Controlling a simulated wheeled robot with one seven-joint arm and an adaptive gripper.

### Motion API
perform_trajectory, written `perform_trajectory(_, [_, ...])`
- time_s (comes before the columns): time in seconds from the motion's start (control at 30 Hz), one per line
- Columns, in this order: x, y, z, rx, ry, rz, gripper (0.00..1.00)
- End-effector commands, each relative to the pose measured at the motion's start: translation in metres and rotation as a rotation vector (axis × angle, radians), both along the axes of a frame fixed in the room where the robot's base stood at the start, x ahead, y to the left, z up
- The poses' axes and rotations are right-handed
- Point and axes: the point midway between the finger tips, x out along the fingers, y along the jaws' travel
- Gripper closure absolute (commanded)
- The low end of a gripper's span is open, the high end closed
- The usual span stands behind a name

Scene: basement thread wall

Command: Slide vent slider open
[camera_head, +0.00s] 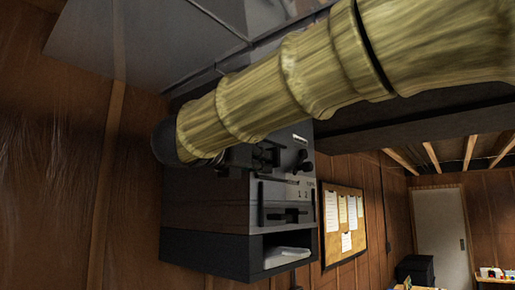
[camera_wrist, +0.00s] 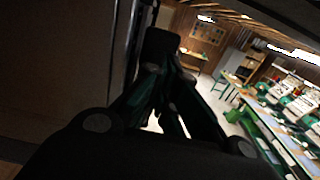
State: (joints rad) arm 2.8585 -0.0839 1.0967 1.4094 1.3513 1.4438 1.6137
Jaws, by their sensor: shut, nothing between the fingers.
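A grey box unit (camera_head: 210,196) is mounted on the wood wall in the head view. Its front has a panel with a dark horizontal slot and small bar (camera_head: 287,215); I cannot tell for certain whether this is the vent slider or how far it stands open. My gripper (camera_head: 264,157) is dark and sits close to the upper front of the unit, partly hidden by my arm. In the wrist view my gripper (camera_wrist: 162,45) has its fingers together, beside a dark upright edge. I cannot tell whether it touches the unit.
Below the panel is an open compartment with a white item (camera_head: 286,257). A knob (camera_head: 305,167) stands out at the unit's upper right. A cork board (camera_head: 343,226) hangs on the wall behind. The wrist view shows a long workbench (camera_wrist: 285,135) farther off at right.

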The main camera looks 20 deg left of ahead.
Motion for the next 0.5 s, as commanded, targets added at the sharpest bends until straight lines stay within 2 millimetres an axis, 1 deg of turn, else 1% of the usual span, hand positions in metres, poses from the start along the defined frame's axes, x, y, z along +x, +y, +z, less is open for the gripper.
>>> perform_trajectory(0.1, [0.007, -0.005, 0.002, 0.000, 0.001, 0.000, 1.00])
perform_trajectory(0.3, [0.006, -0.016, 0.004, 0.007, -0.004, 0.000, 1.00])
perform_trajectory(0.5, [0.006, -0.016, 0.004, 0.007, -0.004, -0.001, 1.00])
